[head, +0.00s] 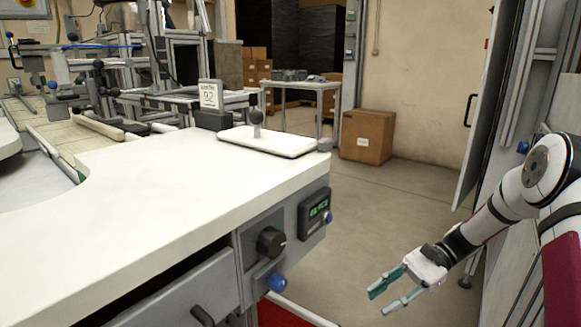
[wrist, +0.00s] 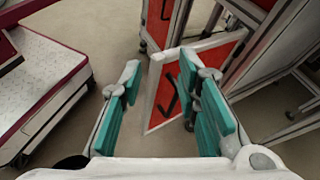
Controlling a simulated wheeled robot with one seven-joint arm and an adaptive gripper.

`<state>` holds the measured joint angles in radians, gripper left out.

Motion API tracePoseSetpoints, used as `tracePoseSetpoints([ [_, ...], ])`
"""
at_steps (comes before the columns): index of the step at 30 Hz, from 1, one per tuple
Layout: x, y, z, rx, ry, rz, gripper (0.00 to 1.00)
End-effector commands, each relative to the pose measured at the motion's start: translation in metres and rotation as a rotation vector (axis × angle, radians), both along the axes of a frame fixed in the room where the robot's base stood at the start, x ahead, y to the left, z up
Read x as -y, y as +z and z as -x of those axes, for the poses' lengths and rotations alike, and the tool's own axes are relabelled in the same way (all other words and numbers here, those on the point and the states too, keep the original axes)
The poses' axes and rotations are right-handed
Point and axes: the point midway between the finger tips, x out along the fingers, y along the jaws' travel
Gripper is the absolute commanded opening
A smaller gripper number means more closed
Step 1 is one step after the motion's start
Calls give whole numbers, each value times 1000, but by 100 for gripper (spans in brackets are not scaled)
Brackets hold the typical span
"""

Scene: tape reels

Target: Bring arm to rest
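My gripper (head: 386,296) is at the lower right of the head view, off the front right corner of the white-topped bench (head: 120,222). It hangs in free air over the floor, apart from the bench. Its two teal fingers are spread, with nothing between them. In the wrist view my gripper (wrist: 160,105) also shows open and empty, with red panels and floor beyond its fingers. My arm reaches in from the right edge of the head view.
The bench front carries a black knob (head: 270,241), a blue button (head: 277,283) and a small display (head: 317,211). A cardboard box (head: 367,137) stands on the floor behind. A tall cabinet door (head: 487,100) is at the right. Floor between bench and cabinet is clear.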

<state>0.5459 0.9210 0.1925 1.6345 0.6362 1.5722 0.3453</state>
Motion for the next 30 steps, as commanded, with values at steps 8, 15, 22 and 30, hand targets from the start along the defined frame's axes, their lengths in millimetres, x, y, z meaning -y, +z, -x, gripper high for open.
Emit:
tracePoseSetpoints([
  [8, -24, 81, 47, 167, 202, 195, 30],
  [15, -39, 134, 101, 313, 361, 346, 30],
  [22, -47, 171, 160, 459, 499, 480, 30],
  [30, -46, 193, 232, 639, 649, 619, 30],
])
